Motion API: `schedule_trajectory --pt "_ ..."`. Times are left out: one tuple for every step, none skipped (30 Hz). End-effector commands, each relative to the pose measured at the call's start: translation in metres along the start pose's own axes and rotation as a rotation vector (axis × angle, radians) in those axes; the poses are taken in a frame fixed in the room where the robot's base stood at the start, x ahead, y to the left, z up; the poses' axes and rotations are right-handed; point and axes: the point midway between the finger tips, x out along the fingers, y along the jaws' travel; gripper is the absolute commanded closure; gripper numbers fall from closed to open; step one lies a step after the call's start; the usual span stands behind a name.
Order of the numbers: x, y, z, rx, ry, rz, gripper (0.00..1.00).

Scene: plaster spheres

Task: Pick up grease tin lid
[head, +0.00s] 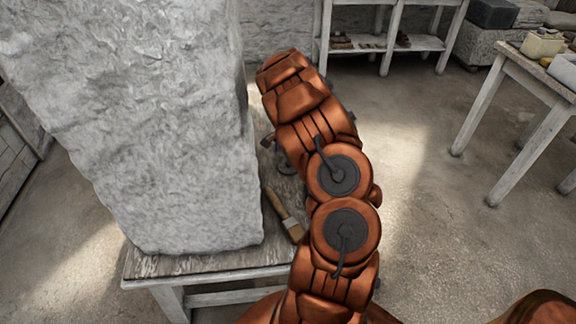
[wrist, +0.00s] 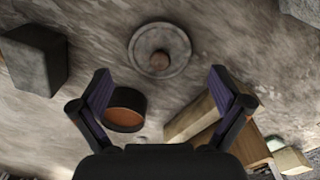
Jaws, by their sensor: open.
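Nothing is held. A dark round tin (wrist: 124,108) with an orange-brown inside stands just inside the left finger. In the head view my arm covers this spot, and I cannot make out the lid there.
A big rough stone block (head: 170,120) stands on the low wooden table (head: 200,264), close to my arm. A brush (head: 284,214) lies beside it. In the wrist view a dark block (wrist: 34,58) is at left and a wooden block (wrist: 197,115) near the right finger.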

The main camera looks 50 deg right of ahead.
Motion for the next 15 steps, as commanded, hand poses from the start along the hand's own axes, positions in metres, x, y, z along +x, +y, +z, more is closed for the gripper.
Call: schedule_trajectory --pt "0.006 0.001 0.001 0.000 -0.002 0.002 0.00" --pt "0.009 0.001 0.001 0.000 -0.001 0.003 0.00" --pt "0.015 0.001 0.001 -0.001 -0.002 0.003 0.00" --pt "0.019 0.001 0.001 -0.001 -0.002 0.003 0.00" --pt "0.022 0.001 0.001 -0.001 -0.002 0.002 0.00" --pt "0.026 0.000 0.002 -0.002 -0.001 0.002 0.00" --pt "0.028 0.000 0.002 -0.003 -0.001 0.001 0.00" --pt "0.030 -0.001 0.002 -0.004 0.000 0.001 0.00" --pt "0.031 -0.001 0.002 -0.004 0.000 0.000 0.00" --pt "0.031 -0.001 0.002 -0.004 0.000 0.000 0.00" --pt "0.031 -0.001 0.002 -0.004 0.000 0.000 0.00" --pt "0.031 -0.001 0.002 -0.003 0.001 0.000 0.00" --pt "0.031 -0.001 0.002 -0.003 0.001 0.000 0.00" --pt "0.031 -0.001 0.002 -0.003 0.001 0.000 0.00" --pt "0.031 -0.001 0.002 -0.003 0.001 0.000 0.01"
